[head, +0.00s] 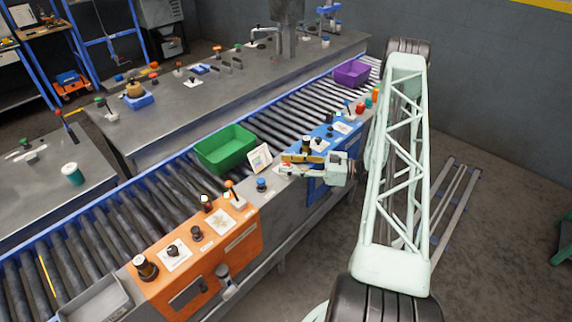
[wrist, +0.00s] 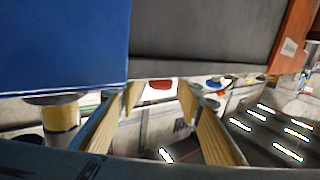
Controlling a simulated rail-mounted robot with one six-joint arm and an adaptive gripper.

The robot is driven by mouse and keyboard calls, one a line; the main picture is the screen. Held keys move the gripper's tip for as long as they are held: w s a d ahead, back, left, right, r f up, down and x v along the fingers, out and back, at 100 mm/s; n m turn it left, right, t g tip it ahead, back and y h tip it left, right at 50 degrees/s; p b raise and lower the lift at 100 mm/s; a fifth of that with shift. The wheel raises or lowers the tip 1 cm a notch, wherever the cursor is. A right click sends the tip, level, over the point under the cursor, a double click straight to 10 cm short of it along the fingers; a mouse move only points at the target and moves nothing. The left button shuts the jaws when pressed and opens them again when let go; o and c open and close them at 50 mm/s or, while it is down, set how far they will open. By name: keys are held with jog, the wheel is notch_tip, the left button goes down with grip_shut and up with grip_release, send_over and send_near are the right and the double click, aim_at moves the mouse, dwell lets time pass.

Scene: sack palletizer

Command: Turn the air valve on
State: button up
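My gripper (head: 293,164) is in front of the conveyor, at the left end of the blue control panel (head: 322,143). In the wrist view its two yellow-padded fingers (wrist: 160,100) are apart with nothing between them. I cannot tell for sure which control is the air valve. Candidates are an orange-tipped lever (head: 230,187) on the orange panel (head: 200,255) and a blue-capped knob (head: 261,185) between the panels. A dark fitting (head: 223,272) sits on the orange panel's front. My gripper partly covers the blue panel's left end.
A green bin (head: 226,149) and a purple bin (head: 352,74) stand on the roller conveyor (head: 290,115). A tilted picture card (head: 260,158) stands just left of my gripper. Orange and red knobs (head: 368,103) line the panel's far end.

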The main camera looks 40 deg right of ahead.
jog(key=shift+w+a, duration=0.15)
jog(key=shift+w, duration=0.05)
jog(key=c, duration=0.8)
jog(key=shift+c, duration=0.2)
